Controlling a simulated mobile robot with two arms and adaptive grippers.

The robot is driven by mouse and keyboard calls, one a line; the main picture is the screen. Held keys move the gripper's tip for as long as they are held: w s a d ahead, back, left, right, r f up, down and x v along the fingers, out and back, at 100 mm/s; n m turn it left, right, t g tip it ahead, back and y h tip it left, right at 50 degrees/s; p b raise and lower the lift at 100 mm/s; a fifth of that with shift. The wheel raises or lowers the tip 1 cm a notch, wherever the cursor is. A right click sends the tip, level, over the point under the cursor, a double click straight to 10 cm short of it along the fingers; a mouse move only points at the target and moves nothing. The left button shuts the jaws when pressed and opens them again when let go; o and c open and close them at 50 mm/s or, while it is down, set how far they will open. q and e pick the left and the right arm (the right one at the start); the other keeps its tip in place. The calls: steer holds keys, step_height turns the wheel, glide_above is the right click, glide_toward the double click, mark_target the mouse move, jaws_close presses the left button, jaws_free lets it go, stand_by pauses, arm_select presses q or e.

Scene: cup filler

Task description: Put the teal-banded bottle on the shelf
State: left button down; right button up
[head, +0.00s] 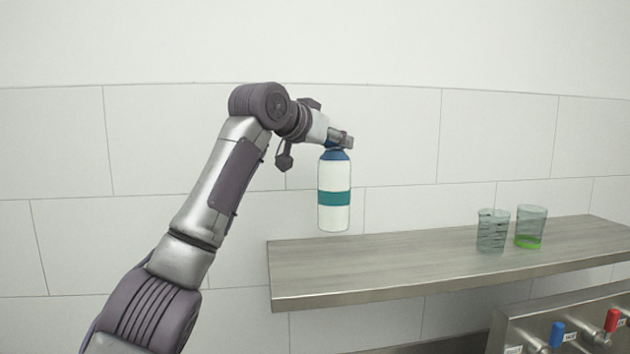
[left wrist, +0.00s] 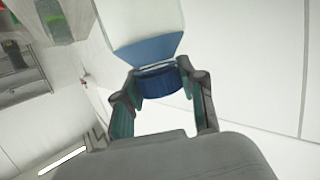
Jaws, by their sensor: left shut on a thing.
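The teal-banded bottle (head: 334,174) is white with a blue top and hangs upright in the head view. My left gripper (head: 341,140) is shut on its blue cap. In the left wrist view the gripper's two fingers (left wrist: 160,92) close on either side of the blue cap, and the bottle's body (left wrist: 140,20) extends out of the top of the picture. The shelf (head: 420,264) is a grey wood-look board with a metal front edge. The bottle's base shows near the shelf's back left part, and it appears to be above the board. My right gripper is not in view.
Two clear glasses stand on the shelf's right half: a ribbed one (head: 493,231) and one with green liquid (head: 530,228). A metal dispenser (head: 530,325) with a blue tap (head: 557,333) and a red tap (head: 611,320) is below right. The shelf's left half is clear.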

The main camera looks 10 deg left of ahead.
mark_target(319, 177)
arm_select(q)
steer(key=s+a+f, duration=0.1)
steer(key=f, duration=0.1)
steer(key=s+a+f+p, duration=0.2)
steer(key=f, duration=0.1)
steer(key=shift+a+f, duration=0.2)
steer(key=shift+f, duration=0.45)
steer(key=shift+a+f, duration=0.1)
steer(key=shift+s, duration=0.1)
steer(key=c, duration=1.1)
jaws_free()
steer(key=shift+f, duration=0.2)
steer(key=o, duration=0.4)
